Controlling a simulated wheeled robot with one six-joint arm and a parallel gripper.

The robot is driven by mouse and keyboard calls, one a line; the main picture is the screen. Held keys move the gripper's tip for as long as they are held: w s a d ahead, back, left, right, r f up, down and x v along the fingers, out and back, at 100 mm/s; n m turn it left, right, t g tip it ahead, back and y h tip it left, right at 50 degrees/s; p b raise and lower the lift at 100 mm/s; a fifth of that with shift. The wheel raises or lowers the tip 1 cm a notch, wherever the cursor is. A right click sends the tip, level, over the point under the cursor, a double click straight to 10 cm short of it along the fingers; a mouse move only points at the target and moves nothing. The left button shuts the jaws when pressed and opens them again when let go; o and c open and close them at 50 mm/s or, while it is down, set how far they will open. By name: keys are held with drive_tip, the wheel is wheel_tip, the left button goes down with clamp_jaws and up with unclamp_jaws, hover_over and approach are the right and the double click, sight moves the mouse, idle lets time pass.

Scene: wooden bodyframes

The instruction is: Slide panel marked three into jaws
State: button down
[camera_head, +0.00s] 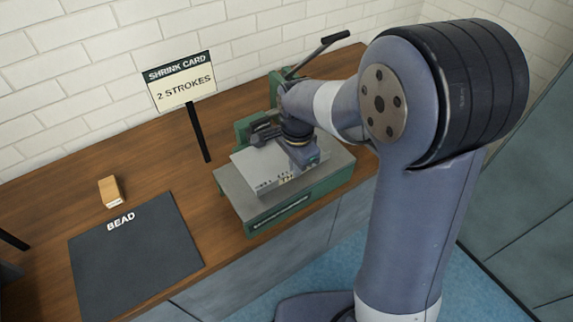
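A pale grey metal panel (258,171) lies level over the flat top of a green machine (290,210). Dark markings show along its front edge, too small to read. My gripper (296,158) is at the panel's right side, above the machine; my arm and wrist hide the fingers, so its opening and any hold cannot be made out. Dark jaws (262,131) of the machine stand at the panel's back edge; whether the panel is between them cannot be told. A black-gripped lever (325,48) rises behind, pointing up and right.
A sign reading "SHRINK CARD 2 STROKES" (183,92) stands on a post left of the machine. A dark mat marked "BEAD" (135,255) and a small wooden block (111,191) lie further left. Wooden bench space (215,205) is bare between mat and machine.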

drive_tip(key=shift+w+a, duration=0.65)
drive_tip(key=shift+w, duration=0.3)
drive_tip(key=shift+w+a+p, duration=0.1)
drive_tip(key=shift+p, duration=0.2)
drive_tip(key=shift+w+a, duration=0.1)
drive_tip(key=shift+w, duration=0.1)
drive_tip(key=c, duration=1)
unclamp_jaws()
drive_tip(key=shift+c, duration=0.2)
drive_tip(key=shift+r, duration=0.1)
wheel_tip(320, 180, up, 7)
drive_tip(key=p, duration=0.5)
drive_tip(key=shift+p, duration=0.3)
